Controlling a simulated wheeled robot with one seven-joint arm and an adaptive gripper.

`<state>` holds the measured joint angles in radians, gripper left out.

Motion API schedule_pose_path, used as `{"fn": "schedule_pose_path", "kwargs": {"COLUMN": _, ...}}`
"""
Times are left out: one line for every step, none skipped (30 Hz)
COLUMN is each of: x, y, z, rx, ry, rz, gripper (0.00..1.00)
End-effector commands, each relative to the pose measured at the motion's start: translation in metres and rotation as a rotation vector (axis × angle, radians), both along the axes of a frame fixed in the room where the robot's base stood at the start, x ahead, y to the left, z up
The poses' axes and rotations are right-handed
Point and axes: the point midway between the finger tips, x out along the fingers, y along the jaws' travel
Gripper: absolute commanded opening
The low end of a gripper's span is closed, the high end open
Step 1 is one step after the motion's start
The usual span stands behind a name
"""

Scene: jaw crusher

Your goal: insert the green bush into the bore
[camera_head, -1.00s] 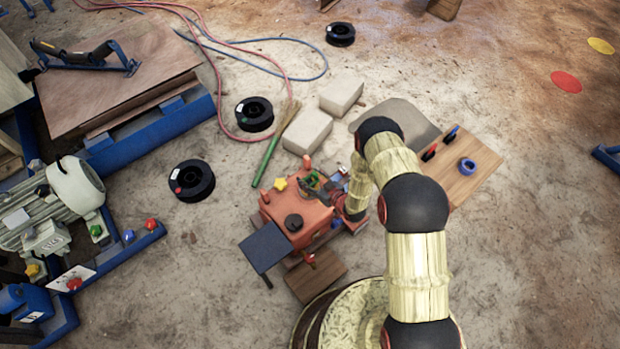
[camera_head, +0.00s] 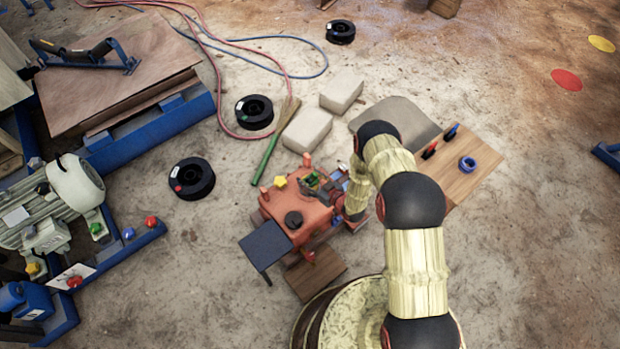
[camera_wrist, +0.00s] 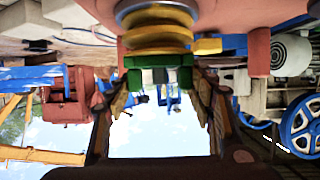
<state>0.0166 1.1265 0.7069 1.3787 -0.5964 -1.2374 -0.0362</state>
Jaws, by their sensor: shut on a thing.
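The green bush (camera_head: 312,180) is at the orange-red crusher body (camera_head: 300,212), near its upper right edge, in the head view. My gripper (camera_head: 321,187) is at the same spot, and my arm hides part of it. In the wrist view the bush (camera_wrist: 158,77) sits between the two fingers of my gripper (camera_wrist: 160,92), which is shut on it. A yellow ribbed part (camera_wrist: 157,32) is directly above the bush in that picture, against the red body. I cannot tell whether they touch. The bore cannot be clearly made out.
A yellow piece (camera_head: 280,182) and a black round knob (camera_head: 293,221) are on the crusher. A wooden board (camera_head: 485,160) with a blue ring (camera_head: 467,164) lies to the right. Beige blocks (camera_head: 306,130) and a green-handled stick (camera_head: 270,155) lie behind. Open floor is at the far right.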

Motion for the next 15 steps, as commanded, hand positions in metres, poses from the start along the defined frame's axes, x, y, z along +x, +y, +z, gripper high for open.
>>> {"fn": "schedule_pose_path", "kwargs": {"x": 0.0002, "y": 0.0, "z": -0.0005, "rx": 0.0, "ry": 0.0, "rz": 0.0, "gripper": 0.2}}
{"fn": "schedule_pose_path", "kwargs": {"x": 0.0002, "y": -0.0001, "z": -0.0006, "rx": 0.0, "ry": 0.0, "rz": 0.0, "gripper": 0.2}}
{"fn": "schedule_pose_path", "kwargs": {"x": 0.0002, "y": -0.0001, "z": -0.0006, "rx": 0.0, "ry": 0.0, "rz": 0.0, "gripper": 0.2}}
{"fn": "schedule_pose_path", "kwargs": {"x": 0.0002, "y": -0.0001, "z": -0.0006, "rx": -0.001, "ry": 0.001, "rz": 0.0, "gripper": 0.2}}
{"fn": "schedule_pose_path", "kwargs": {"x": 0.0001, "y": -0.0001, "z": -0.0007, "rx": -0.001, "ry": 0.001, "rz": 0.0, "gripper": 0.2}}
{"fn": "schedule_pose_path", "kwargs": {"x": 0.0001, "y": -0.0001, "z": -0.0007, "rx": -0.001, "ry": 0.001, "rz": 0.0, "gripper": 0.2}}
{"fn": "schedule_pose_path", "kwargs": {"x": 0.0001, "y": -0.0002, "z": -0.0008, "rx": -0.001, "ry": 0.001, "rz": 0.0, "gripper": 0.2}}
{"fn": "schedule_pose_path", "kwargs": {"x": 0.0, "y": -0.0001, "z": -0.0008, "rx": -0.001, "ry": 0.001, "rz": 0.0, "gripper": 0.55}}
{"fn": "schedule_pose_path", "kwargs": {"x": 0.0, "y": -0.0001, "z": -0.0008, "rx": -0.001, "ry": 0.001, "rz": 0.0, "gripper": 0.57}}
{"fn": "schedule_pose_path", "kwargs": {"x": 0.0, "y": -0.0001, "z": -0.0008, "rx": -0.001, "ry": 0.001, "rz": 0.0, "gripper": 0.59}}
{"fn": "schedule_pose_path", "kwargs": {"x": 0.0, "y": -0.0001, "z": -0.0008, "rx": -0.001, "ry": 0.001, "rz": 0.0, "gripper": 0.6}}
{"fn": "schedule_pose_path", "kwargs": {"x": 0.0, "y": -0.0001, "z": -0.0008, "rx": -0.001, "ry": 0.001, "rz": 0.0, "gripper": 0.63}}
{"fn": "schedule_pose_path", "kwargs": {"x": 0.0, "y": -0.0001, "z": -0.0008, "rx": -0.001, "ry": 0.001, "rz": 0.0, "gripper": 0.64}}
{"fn": "schedule_pose_path", "kwargs": {"x": 0.0, "y": -0.0001, "z": -0.0007, "rx": -0.001, "ry": 0.001, "rz": 0.0, "gripper": 0.66}}
{"fn": "schedule_pose_path", "kwargs": {"x": 0.0, "y": -0.0001, "z": -0.0007, "rx": -0.001, "ry": 0.001, "rz": 0.0, "gripper": 0.68}}
